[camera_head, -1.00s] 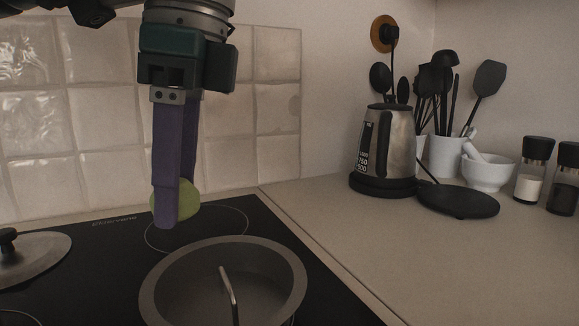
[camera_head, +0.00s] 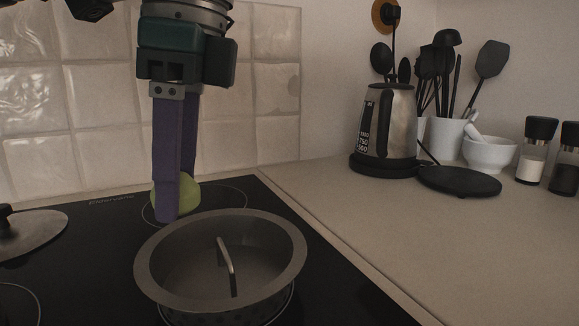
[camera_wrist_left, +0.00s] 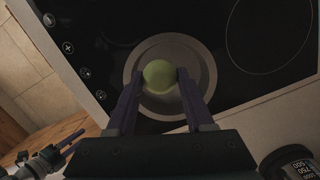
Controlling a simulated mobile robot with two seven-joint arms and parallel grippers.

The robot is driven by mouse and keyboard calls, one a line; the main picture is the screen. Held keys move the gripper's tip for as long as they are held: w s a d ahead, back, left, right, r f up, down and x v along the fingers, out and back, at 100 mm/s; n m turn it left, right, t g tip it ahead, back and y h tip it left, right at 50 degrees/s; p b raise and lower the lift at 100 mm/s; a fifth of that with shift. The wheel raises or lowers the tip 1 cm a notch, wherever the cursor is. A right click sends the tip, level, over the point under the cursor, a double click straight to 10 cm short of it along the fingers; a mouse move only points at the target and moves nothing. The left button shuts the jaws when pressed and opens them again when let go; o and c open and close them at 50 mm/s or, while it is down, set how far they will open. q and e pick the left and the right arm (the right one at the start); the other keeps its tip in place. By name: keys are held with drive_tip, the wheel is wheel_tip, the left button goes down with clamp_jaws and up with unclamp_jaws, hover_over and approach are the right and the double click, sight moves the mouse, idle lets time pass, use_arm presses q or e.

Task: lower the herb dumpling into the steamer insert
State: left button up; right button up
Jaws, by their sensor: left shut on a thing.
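The herb dumpling (camera_head: 187,197) is a round, light green ball. My left gripper (camera_head: 172,198) is shut on it, with one purple finger covering part of it in the head view. In the left wrist view the dumpling (camera_wrist_left: 159,76) sits between the two fingertips. The steamer insert (camera_head: 290,262) is a round grey metal vessel with a wide rim and an upright central handle, on the black hob. In the head view the dumpling appears behind its back rim. In the left wrist view the insert (camera_wrist_left: 203,62) lies beyond the dumpling.
A metal lid (camera_head: 30,238) lies on the hob (camera_head: 95,270) at the left. A kettle (camera_head: 400,125), a utensil holder (camera_head: 446,138), a white mortar (camera_head: 490,156) and two shakers stand at the back right. The front right counter (camera_head: 420,235) is clear.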

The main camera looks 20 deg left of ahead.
use_arm(q)
drive_tip(key=b, duration=0.3)
hover_over(189, 291)
drive_tip(key=shift+w+d+f, duration=0.1)
drive_tip(key=shift+f, duration=1)
drive_tip(key=shift+w+d+f, duration=0.1)
drive_tip(key=shift+f, duration=0.95)
drive_tip(key=shift+f+b, duration=1.8)
drive_tip(key=shift+f, duration=0.5)
drive_tip(key=o, duration=0.9)
drive_tip(key=r+p, duration=0.1)
drive_tip(key=r, duration=0.2)
drive_tip(key=d+r+p, duration=0.1)
drive_tip(key=r, duration=0.2)
drive_tip(key=r+p, duration=0.1)
drive_tip(key=r, duration=0.3)
drive_tip(key=shift+w+d, duration=0.15)
drive_tip(key=shift+w, duration=0.15)
